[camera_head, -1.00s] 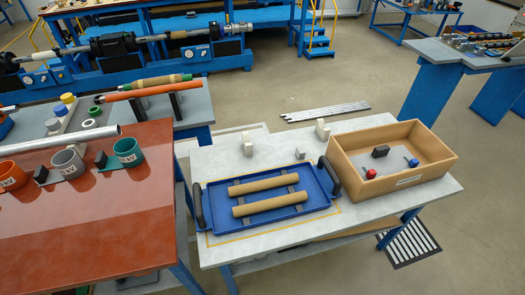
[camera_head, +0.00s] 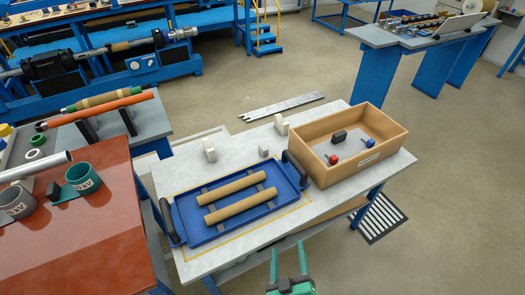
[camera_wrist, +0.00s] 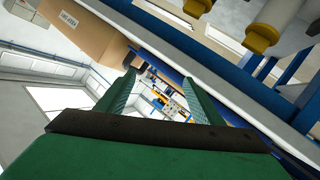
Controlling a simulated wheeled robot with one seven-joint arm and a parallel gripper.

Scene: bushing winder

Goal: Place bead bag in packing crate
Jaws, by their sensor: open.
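The packing crate (camera_head: 385,158) is an open tan box at the right end of the pale table. Its labelled side also shows at the upper left of the wrist view (camera_wrist: 88,38). I cannot pick out a bead bag for certain. In the crate lie a black block (camera_head: 339,137), a small red item (camera_head: 334,160) and a small blue item (camera_head: 370,143). My green gripper (camera_head: 289,257) is open and empty at the table's front edge, in front of the blue tray and left of the crate. Its two fingers stand apart in the wrist view (camera_wrist: 159,78).
A blue tray (camera_head: 207,237) with two brown tubes (camera_head: 235,187) and black handles lies left of the crate. Pale blocks (camera_head: 209,151) and a small grey cube (camera_head: 263,152) stand behind it. A red-brown table (camera_head: 85,240) with cups is at left. Open floor lies right.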

